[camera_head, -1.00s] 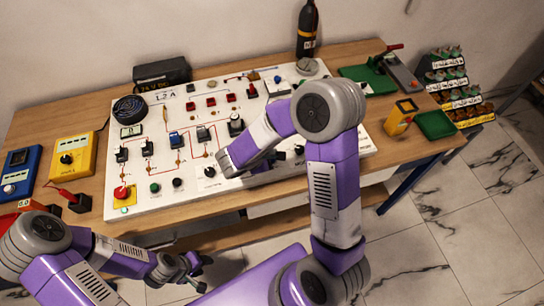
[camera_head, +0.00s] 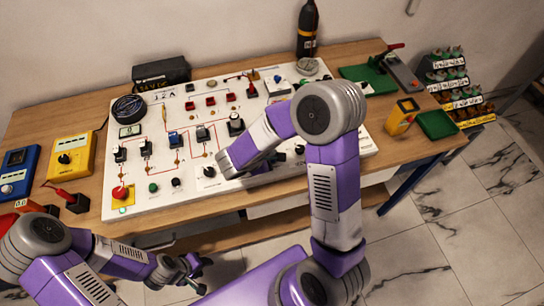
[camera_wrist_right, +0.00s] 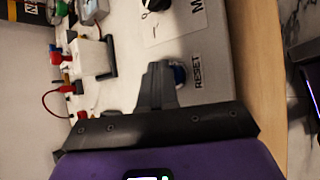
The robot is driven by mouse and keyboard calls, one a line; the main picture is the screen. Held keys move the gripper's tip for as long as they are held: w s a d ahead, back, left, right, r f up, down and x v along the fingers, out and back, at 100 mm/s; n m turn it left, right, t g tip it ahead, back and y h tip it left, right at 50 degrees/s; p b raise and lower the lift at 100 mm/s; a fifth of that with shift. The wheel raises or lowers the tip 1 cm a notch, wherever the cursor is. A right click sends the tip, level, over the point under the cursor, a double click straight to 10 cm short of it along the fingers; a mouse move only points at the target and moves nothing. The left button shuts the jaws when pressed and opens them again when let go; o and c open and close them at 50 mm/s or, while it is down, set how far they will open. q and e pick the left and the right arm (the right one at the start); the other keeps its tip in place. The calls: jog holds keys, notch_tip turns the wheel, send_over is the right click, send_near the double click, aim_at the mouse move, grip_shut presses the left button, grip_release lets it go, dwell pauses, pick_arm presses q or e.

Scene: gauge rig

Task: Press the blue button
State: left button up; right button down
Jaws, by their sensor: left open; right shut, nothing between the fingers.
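The blue button (camera_wrist_right: 181,74) shows in the right wrist view on the white board, next to the label RESET. My right gripper (camera_wrist_right: 157,68) is shut and empty, with its fingers right beside the button and covering part of it. I cannot tell whether they touch. In the head view my right arm hides both the right gripper and the button. My left gripper (camera_head: 194,272) is open and empty, in front of the bench and low in the head view.
The white board (camera_head: 140,202) carries switches, wires, a red button (camera_head: 120,192) and a green button (camera_head: 153,188). A yellow meter (camera_head: 71,156) stands left, and a yellow device (camera_head: 402,117) and green tray (camera_head: 437,125) stand right. A black bottle (camera_head: 307,30) stands behind.

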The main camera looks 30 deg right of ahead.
jog(key=shift+f, duration=0.15)
dwell(0.3)
jog(key=shift+r+p, duration=0.45)
jog(key=shift+r, duration=0.5)
notch_tip(320, 180, up, 5)
jog(key=p, duration=0.3)
dwell(0.6)
